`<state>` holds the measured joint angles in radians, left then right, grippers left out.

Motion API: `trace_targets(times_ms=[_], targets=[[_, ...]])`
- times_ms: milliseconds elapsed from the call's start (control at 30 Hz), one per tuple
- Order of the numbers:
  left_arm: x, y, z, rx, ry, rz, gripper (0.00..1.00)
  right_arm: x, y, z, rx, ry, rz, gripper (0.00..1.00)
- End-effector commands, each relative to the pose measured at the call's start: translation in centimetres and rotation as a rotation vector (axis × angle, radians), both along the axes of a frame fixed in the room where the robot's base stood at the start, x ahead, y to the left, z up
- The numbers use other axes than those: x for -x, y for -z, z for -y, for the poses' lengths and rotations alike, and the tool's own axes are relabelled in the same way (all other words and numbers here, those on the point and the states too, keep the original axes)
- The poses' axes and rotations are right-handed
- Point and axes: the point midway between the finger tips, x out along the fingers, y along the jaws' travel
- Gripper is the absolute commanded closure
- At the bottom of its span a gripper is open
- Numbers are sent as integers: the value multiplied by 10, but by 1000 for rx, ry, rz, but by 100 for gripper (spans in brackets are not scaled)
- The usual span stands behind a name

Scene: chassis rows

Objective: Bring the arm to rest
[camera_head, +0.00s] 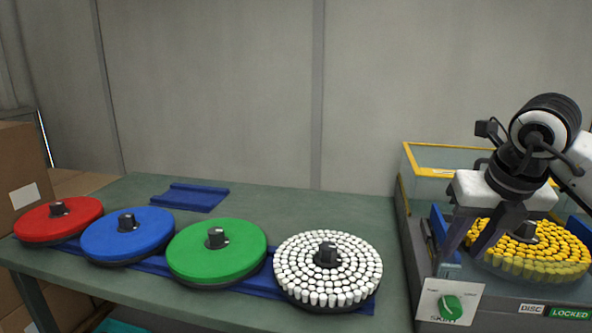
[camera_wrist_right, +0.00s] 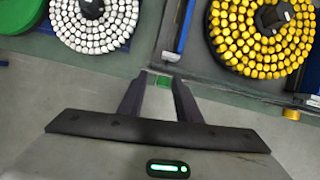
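My right arm comes in from the right in the head view. Its gripper (camera_head: 461,250) points down over the left front part of the machine (camera_head: 405,240), above the panel with the green knob (camera_head: 450,307). The fingers are apart with nothing held between them; the right wrist view also shows the open gripper (camera_wrist_right: 158,82). A small green patch shows beyond the fingertips there. The disc of yellow caps (camera_head: 535,262) sits in the machine, right of the fingers and partly hidden by my arm. My left gripper is in neither view.
On the green table (camera_head: 235,318) stand a red disc (camera_head: 32,222), a blue disc (camera_head: 105,240), a green disc (camera_head: 190,262) and a disc of white caps (camera_head: 290,265) on a blue rail. An empty blue holder (camera_head: 190,197) lies behind. A label reads DISC LOCKED.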

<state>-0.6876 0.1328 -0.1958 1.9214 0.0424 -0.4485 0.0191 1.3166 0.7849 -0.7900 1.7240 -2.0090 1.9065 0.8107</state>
Motion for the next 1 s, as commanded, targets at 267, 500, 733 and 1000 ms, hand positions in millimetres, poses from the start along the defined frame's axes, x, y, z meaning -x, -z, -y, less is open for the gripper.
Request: trace_targets(times_ms=[267,500,733,1000], targets=[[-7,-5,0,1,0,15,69,0,0,-84,-42,-160,1,69],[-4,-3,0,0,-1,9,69,19,48,-146,-266,-334,-78,69],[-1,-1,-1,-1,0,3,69,63,87,-221,-702,-477,-165,69],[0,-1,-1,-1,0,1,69,94,81,-267,-1469,-285,-169,69]])
